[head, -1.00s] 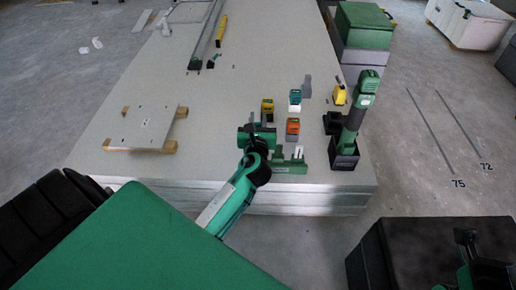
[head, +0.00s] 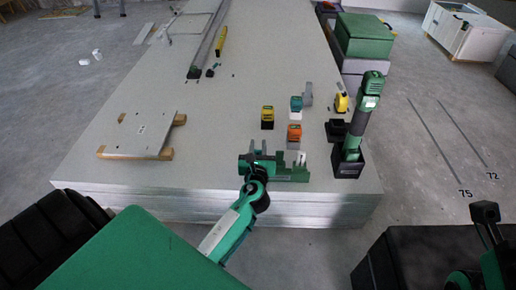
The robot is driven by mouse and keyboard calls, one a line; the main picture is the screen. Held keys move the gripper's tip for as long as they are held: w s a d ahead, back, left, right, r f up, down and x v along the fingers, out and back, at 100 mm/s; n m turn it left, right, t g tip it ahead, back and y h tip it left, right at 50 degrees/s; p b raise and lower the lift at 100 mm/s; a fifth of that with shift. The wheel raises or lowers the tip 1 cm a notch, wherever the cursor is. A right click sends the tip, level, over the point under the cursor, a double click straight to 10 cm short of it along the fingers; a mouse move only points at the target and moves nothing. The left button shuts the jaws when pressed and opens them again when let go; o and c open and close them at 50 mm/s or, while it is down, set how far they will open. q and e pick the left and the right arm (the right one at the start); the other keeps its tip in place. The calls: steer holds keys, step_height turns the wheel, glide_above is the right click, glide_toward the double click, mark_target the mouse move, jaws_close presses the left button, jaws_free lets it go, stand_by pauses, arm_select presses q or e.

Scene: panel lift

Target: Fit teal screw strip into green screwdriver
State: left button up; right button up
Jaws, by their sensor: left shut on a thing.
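The green screwdriver (head: 362,115) stands upright, slightly tilted, in a black holder (head: 348,163) at the right front of the panel stack. A low green rack (head: 292,176) with upright slots and a white piece (head: 300,158) stands left of it. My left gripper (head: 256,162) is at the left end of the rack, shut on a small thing. Its fingers and what they hold are too small and hidden to make out. I cannot pick out the teal screw strip. Part of my right arm, perhaps its gripper (head: 485,213), shows at the lower right edge; its jaws are unclear.
Yellow (head: 267,117), teal (head: 296,103) and orange (head: 294,133) boxes stand behind the rack. A yellow tool (head: 341,102) is near the screwdriver. A pale board (head: 139,134) lies on wooden blocks at left. The panel's middle left is clear.

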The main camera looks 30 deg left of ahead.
arm_select(q)
steer(key=shift+f, duration=0.2)
steer(key=o, duration=0.9)
steer(key=shift+o, duration=0.2)
